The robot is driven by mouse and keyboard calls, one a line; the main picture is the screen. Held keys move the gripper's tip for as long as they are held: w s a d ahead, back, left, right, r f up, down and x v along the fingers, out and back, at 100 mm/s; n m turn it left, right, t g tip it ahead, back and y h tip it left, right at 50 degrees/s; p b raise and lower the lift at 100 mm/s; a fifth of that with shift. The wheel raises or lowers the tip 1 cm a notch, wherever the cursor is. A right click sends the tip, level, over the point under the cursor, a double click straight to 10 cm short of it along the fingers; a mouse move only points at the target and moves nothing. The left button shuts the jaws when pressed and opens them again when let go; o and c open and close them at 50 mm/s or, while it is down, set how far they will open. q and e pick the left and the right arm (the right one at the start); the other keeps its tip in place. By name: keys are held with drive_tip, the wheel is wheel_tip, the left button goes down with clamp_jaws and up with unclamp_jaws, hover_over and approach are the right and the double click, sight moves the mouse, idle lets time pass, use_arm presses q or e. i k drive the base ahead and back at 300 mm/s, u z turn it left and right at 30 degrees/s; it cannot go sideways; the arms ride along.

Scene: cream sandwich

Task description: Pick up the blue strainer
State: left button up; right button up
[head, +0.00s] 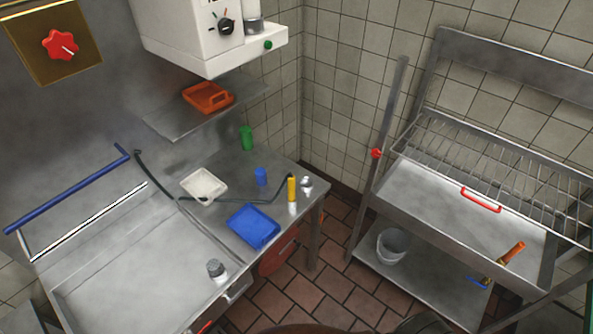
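A blue, shallow rectangular item (253,227), which may be the blue strainer, lies near the front edge of the steel counter. I cannot see strainer holes in it at this size. A small blue cup-like thing (261,176) stands behind it. A small blue-ended object (477,282) lies on the rack's lower shelf at the right, too small to identify. Neither of my grippers shows in the head view.
A white tray (204,187), a green container (247,138), a yellow-topped bottle (292,188) and a grey knob-like item (215,268) share the counter. An orange tray (208,97) sits on a wall shelf. A bucket (392,246) stands low on the right rack. Tiled floor lies between.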

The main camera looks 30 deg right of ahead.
sight(261, 179)
drive_tip(key=u, duration=2.4)
drive_tip(key=k, duration=1.05)
drive_tip(key=z, duration=2.05)
